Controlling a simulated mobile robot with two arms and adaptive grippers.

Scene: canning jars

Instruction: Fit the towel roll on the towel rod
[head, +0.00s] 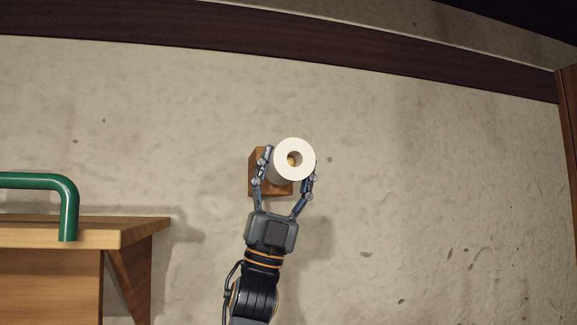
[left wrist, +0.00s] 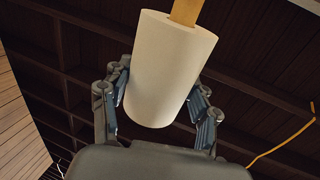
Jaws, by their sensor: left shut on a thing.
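The white towel roll (head: 294,153) is in front of a wooden block (head: 254,178) on the wall, with its open core facing the head camera. The tan towel rod (head: 293,161) shows inside the core. In the left wrist view the rod (left wrist: 187,12) enters the core at the upper end of the roll (left wrist: 168,70), so the roll is around the rod. My left gripper (head: 288,175) is shut on the roll from below, one finger on each side. How far the rod reaches inside is partly hidden. My right gripper is not in view.
A wooden shelf (head: 115,237) with a green pipe-like handle (head: 69,210) is at the left, below the roll's height. A dark beam (head: 300,45) runs along the top of the wall. The wall to the right of the roll is clear.

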